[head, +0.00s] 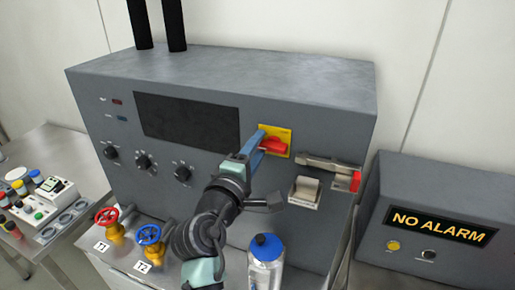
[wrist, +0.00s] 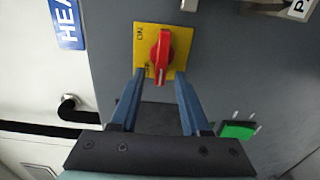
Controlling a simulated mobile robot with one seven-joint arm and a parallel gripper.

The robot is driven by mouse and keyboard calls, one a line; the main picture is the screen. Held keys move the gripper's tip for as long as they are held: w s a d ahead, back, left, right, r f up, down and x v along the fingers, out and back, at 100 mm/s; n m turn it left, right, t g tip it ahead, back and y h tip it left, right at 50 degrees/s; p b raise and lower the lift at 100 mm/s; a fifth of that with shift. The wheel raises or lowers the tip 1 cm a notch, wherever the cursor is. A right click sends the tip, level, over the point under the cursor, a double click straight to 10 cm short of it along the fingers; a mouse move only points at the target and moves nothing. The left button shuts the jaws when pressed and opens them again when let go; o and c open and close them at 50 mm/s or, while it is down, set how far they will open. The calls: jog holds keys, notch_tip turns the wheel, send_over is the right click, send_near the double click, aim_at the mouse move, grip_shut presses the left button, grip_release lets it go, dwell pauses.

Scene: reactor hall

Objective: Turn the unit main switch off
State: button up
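The main switch is a red rotary handle (wrist: 161,56) on a yellow plate (wrist: 180,31) on the front of a grey cabinet. In the head view the red handle (head: 273,145) also shows, partly behind my gripper. My gripper (wrist: 163,78) is open, with its two blue fingers apart at the lower edge of the plate. The red handle lies between the lines of the fingers, and I cannot tell whether either finger touches it. In the wrist view the handle stands nearly upright on the plate, whose lettering is partly legible. In the head view my gripper (head: 258,141) reaches the plate from the lower left.
A metal latch with a red end (head: 354,181) and a pale rocker box (head: 304,192) sit right of the switch. A blue-capped bottle (head: 266,262) and red (head: 107,217) and blue (head: 149,235) valves stand below. A box reading NO ALARM (head: 440,226) is at right.

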jog(key=b+v, duration=0.4)
jog(key=v, duration=0.9)
